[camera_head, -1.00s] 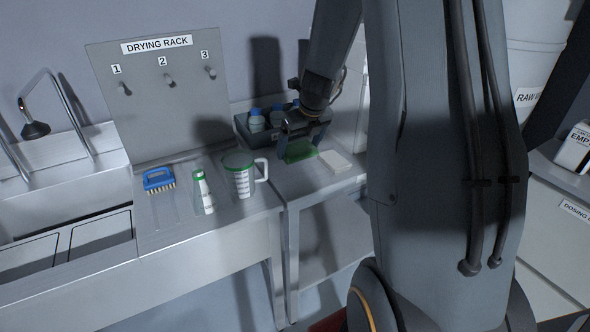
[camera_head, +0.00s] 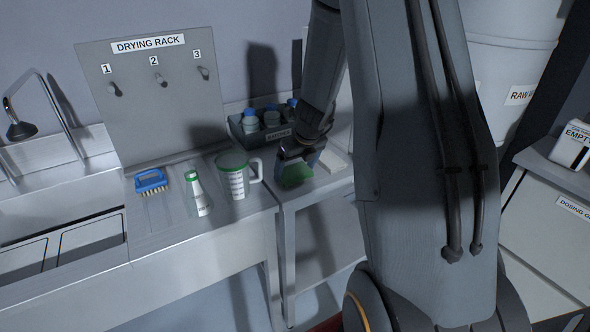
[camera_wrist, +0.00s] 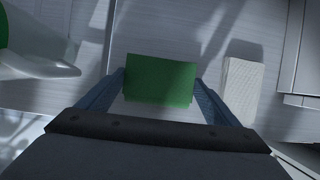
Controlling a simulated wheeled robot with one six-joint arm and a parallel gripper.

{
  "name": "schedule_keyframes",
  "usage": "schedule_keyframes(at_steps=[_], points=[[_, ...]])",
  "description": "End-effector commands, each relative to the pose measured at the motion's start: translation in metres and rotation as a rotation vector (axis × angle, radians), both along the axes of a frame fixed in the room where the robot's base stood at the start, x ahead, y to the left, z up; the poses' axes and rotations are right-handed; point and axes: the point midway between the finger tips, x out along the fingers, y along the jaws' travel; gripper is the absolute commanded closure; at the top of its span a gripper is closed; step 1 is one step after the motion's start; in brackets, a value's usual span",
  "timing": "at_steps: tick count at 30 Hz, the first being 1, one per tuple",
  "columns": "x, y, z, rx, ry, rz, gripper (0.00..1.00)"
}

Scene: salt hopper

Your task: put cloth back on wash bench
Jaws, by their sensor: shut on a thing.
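The green cloth (camera_head: 296,175) is between the fingers of my gripper (camera_head: 298,167), above the small side table in the head view. In the wrist view the green cloth (camera_wrist: 160,80) lies between the two blue fingers of my gripper (camera_wrist: 160,92), which is shut on it. The wash bench (camera_head: 150,262) is the long steel bench to the left. It bears a blue brush (camera_head: 151,181), a bottle with a green cap (camera_head: 198,193) and a measuring jug with a green lid (camera_head: 233,174).
A white pad (camera_wrist: 240,88) lies right of the cloth on the side table (camera_head: 288,197). A dark tray (camera_head: 262,133) with blue-capped bottles stands behind. The drying rack (camera_head: 150,95) rises behind the bench. A sink (camera_head: 60,215) is at left.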

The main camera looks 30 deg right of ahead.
Motion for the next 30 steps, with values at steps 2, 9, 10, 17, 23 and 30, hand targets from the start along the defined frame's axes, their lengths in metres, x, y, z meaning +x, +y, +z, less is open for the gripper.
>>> schedule_keyframes(at_steps=[2,9,10,17,23,30], points=[[0.0,0.0,-0.002,0.0,0.0,-0.001,0.1],[0.0,0.0,-0.001,0.0,0.0,-0.001,0.0],[0.0,0.0,-0.001,0.0,0.0,0.0,0.0],[-0.005,-0.001,0.018,-0.002,-0.003,0.0,0.0],[-0.021,-0.001,0.057,-0.002,-0.004,-0.001,0.0],[-0.038,-0.002,0.095,-0.002,-0.003,-0.001,0.0]])
